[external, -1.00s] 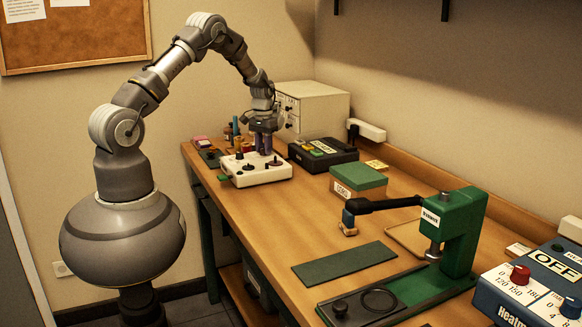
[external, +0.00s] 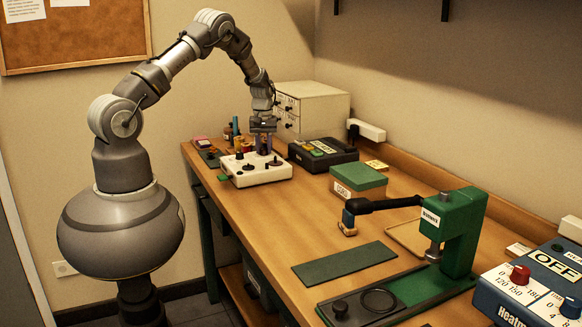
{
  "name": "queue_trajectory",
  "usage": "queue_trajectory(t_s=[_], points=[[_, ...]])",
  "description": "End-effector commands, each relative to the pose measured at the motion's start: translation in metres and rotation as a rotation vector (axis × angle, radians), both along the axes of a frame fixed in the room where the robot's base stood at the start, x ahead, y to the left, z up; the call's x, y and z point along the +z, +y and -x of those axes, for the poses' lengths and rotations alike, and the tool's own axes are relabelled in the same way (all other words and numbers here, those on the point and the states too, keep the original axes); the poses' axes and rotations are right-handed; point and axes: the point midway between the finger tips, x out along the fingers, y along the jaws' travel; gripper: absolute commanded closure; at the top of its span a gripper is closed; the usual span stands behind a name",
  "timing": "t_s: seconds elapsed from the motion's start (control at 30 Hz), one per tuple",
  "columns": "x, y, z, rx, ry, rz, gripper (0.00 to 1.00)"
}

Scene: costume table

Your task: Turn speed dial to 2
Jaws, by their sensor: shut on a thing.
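A white control box (external: 262,173) with dark knobs on its top sits at the far end of the wooden table. One dark knob (external: 239,156) stands at its left and another (external: 275,161) at its right. The box is small here, so I cannot read its dial markings or tell which knob is the speed dial. My gripper (external: 263,148) points down over the box, its fingers shut on a knob near the box's back middle. The fingers hide most of that knob, and its pointer cannot be made out.
A black box with coloured buttons (external: 323,154) stands close at the right, and a white drawer cabinet (external: 318,110) behind. Small bottles and spools (external: 232,130) crowd the back left. A green box (external: 358,182) and a green press (external: 455,235) stand nearer on the table.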

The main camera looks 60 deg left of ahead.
Motion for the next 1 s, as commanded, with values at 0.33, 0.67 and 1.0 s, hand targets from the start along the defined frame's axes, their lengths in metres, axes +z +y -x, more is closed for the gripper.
queue_trajectory(t_s=[0.33, 0.67, 1.0], points=[[0.001, 0.001, -0.001, 0.010, -0.004, -0.003, 1.00], [0.001, 0.000, -0.001, 0.009, -0.003, -0.002, 0.44], [0.022, 0.001, -0.001, 0.009, -0.004, -0.003, 0.44]])
